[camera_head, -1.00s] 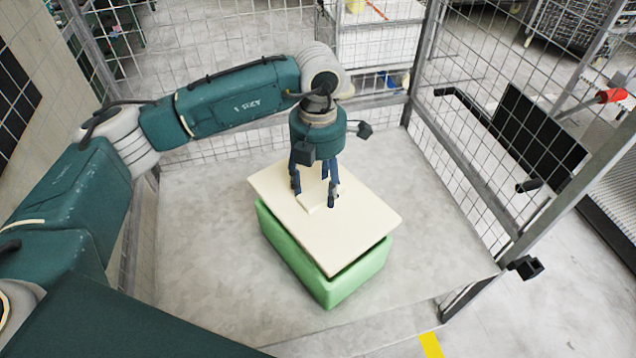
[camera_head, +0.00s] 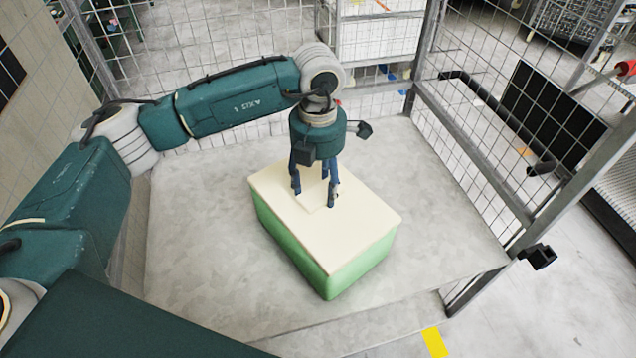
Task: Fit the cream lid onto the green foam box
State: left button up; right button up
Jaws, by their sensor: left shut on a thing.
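The cream lid (camera_head: 350,235) lies over the top of the green foam box (camera_head: 345,280) in the middle of the grey table. Its edges line up closely with the box walls, and I see no clear gap along the near sides. Whether it is fully seated I cannot tell. My left gripper (camera_head: 316,198) points down from above and is shut on the raised handle block in the middle of the lid. The far sides of the box are hidden under the lid. My right gripper is not in view.
The grey table (camera_head: 210,240) is bare around the box. Wire mesh fencing (camera_head: 480,130) stands along its back and right side, and a wall is at the left. A yellow floor mark (camera_head: 434,342) lies beyond the front edge.

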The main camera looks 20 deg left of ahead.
pick_arm(q)
jog(key=o, duration=1.1)
jog(key=shift+o, duration=0.2)
notch_tip(320, 180, up, 12)
